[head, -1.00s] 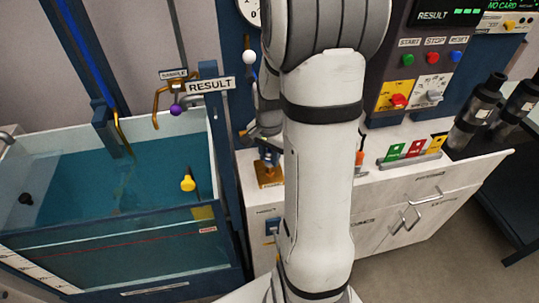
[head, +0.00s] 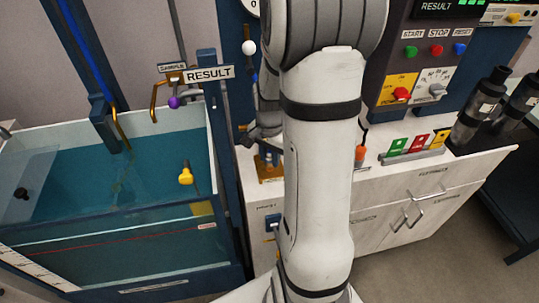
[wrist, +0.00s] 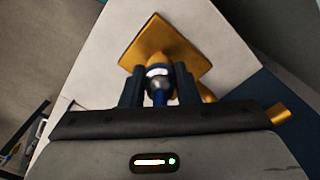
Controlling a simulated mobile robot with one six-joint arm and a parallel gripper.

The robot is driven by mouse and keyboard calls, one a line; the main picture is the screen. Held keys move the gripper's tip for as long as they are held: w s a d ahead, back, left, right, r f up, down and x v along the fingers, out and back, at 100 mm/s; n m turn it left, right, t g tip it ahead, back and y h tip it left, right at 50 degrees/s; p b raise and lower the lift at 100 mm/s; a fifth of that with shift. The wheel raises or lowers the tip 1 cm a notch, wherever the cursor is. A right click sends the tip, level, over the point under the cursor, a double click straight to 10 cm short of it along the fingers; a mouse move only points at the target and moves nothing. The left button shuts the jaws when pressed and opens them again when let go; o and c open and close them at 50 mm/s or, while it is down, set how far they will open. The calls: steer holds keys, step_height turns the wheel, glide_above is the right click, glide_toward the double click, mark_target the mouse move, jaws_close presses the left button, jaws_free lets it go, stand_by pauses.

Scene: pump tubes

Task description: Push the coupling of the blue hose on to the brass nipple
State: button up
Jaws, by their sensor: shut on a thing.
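My gripper (wrist: 158,88) is shut on the coupling (wrist: 157,73), a silvery collar with blue behind it, held between two dark fingers. A short piece of the blue hose (wrist: 158,97) shows between the fingers, nearer the wrist. A brass plate (wrist: 141,50) with a brass part at its middle lies straight beyond the coupling. The coupling's far end overlaps that brass part in the wrist view; I cannot tell whether it is seated on the nipple or how deep. In the head view, the brass base (head: 268,171) shows on the white counter, left of my arm, which hides most of the gripper.
A water tank (head: 110,226) with a yellow float (head: 186,174) stands on the left. A blue post with a RESULT sign (head: 209,74) rises beside the brass base. Coloured cards (head: 414,143) and dark cylinders (head: 480,105) are on the right of the counter.

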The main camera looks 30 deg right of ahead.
mark_target(270, 155)
steer(key=shift+f+b, duration=0.35)
steer(key=shift+f, duration=0.15)
steer(key=o, duration=1.1)
steer(key=shift+r, duration=0.1)
steer(key=shift+r, duration=0.1)
step_height(270, 155, up, 8)
steer(key=shift+f, duration=0.2)
